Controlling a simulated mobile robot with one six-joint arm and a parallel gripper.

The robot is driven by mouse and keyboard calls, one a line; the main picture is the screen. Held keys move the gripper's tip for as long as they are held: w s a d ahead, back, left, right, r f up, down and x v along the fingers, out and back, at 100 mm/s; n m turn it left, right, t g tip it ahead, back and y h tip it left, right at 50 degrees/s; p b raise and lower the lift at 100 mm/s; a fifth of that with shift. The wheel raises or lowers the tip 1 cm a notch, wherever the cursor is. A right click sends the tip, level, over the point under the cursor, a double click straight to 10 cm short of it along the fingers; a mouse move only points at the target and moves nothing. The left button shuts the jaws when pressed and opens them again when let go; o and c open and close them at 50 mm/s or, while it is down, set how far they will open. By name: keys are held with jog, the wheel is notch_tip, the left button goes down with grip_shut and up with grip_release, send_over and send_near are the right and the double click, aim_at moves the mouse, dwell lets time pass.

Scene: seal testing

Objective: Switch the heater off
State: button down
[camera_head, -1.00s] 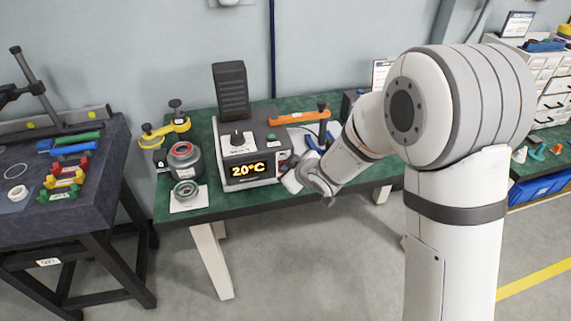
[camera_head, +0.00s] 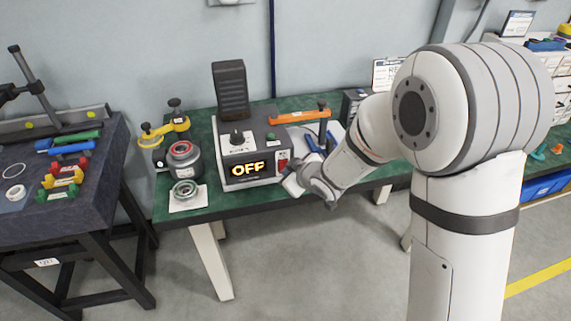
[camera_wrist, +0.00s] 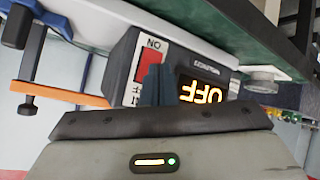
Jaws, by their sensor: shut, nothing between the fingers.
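The heater (camera_head: 222,155) is a grey and white box on the green bench, with a black dial (camera_head: 236,137) on top. Its display (camera_head: 249,169) reads "OFF" in yellow letters. A red switch (camera_head: 282,162) is at the right end of its front. In the wrist view the heater (camera_wrist: 120,66) appears upside down, with the red switch (camera_wrist: 151,68) on a white plate and the display (camera_wrist: 203,91) beside it. My gripper (camera_wrist: 158,83) is shut and empty, its fingertips close to the switch. I cannot tell whether they touch it. In the head view my gripper (camera_head: 290,183) is at the heater's front right corner.
An orange-handled clamp (camera_head: 300,116) stands behind the switch side. A grey round fixture (camera_head: 185,160) and a ring on white paper (camera_head: 186,190) are left of the heater. A dark table (camera_head: 95,200) with coloured clamps is at far left. The floor in front is clear.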

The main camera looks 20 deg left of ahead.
jog(key=s+d, duration=0.1)
jog(key=s+b, duration=0.1)
jog(key=s, duration=0.1)
jog(key=s+d+b, duration=0.1)
jog(key=shift+s+d+f, duration=0.15)
jog(key=shift+d+f, duration=0.15)
dwell(0.4)
jog(key=s+d+r+m+h+p, duration=0.1)
jog(key=d+r+m+h, duration=0.3)
jog(key=d, duration=0.7)
jog(key=s+d+r+m+h+p, duration=0.1)
jog(key=s+d+r+m+h, duration=0.25)
jog(key=d, duration=0.75)
jog(key=s+d+r+m+g, duration=0.2)
jog(key=s+d+r+m, duration=0.1)
jog(key=s, duration=0.3)
jog(key=s+d+r+m+g+p, duration=0.1)
jog(key=s+d+r+m+g, duration=0.1)
jog(key=s, duration=0.5)
jog(key=d+m, duration=0.1)
jog(key=d, duration=0.1)
jog(key=shift+s+d+r+g, duration=0.15)
jog(key=shift+d+r+g, duration=0.15)
jog(key=shift+d+r, duration=0.1)
